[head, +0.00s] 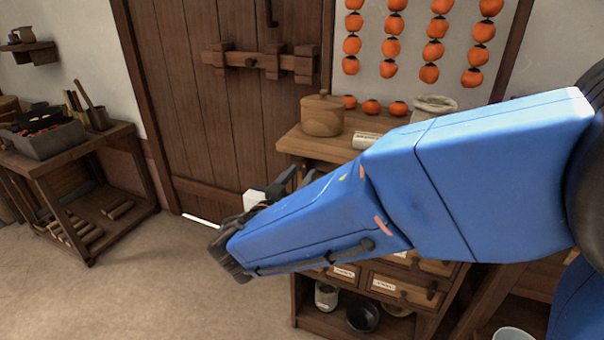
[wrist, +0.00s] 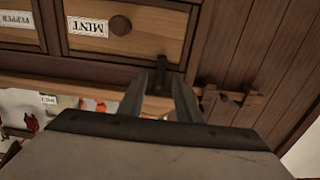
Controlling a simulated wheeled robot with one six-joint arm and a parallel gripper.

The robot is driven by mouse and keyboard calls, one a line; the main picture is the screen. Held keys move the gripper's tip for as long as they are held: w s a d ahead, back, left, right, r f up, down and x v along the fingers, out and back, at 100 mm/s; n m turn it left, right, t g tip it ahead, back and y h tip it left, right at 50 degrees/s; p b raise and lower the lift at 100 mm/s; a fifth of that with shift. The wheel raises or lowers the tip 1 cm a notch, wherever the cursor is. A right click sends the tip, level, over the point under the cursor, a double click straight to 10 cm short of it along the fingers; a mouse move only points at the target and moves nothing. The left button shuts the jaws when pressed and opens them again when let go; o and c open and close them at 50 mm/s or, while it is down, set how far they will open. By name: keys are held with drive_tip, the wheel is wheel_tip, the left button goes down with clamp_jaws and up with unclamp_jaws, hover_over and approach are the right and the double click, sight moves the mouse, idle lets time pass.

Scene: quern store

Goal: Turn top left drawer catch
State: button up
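The top left drawer (wrist: 165,20), labelled MINT, appears upside down in the wrist view, with a round knob (wrist: 120,25). Its dark catch (wrist: 162,72) sits at the drawer's edge, upright in that picture. My gripper (wrist: 160,80) is open, its two fingers apart, with the catch showing between the fingertips. I cannot tell whether either finger touches it. In the head view my gripper (head: 297,178) is at the left end of the cabinet (head: 300,142), and my blue arm hides the top left drawer and its catch.
A lidded wooden pot (head: 322,115) and persimmons (head: 371,107) stand on the cabinet top. Lower drawers (head: 405,289) show below my arm. A plank door (head: 190,100) with a wooden bolt is behind. A side table (head: 80,150) stands at left. The floor between is clear.

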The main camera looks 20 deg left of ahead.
drive_tip(key=shift+w, duration=0.8)
clamp_jaws()
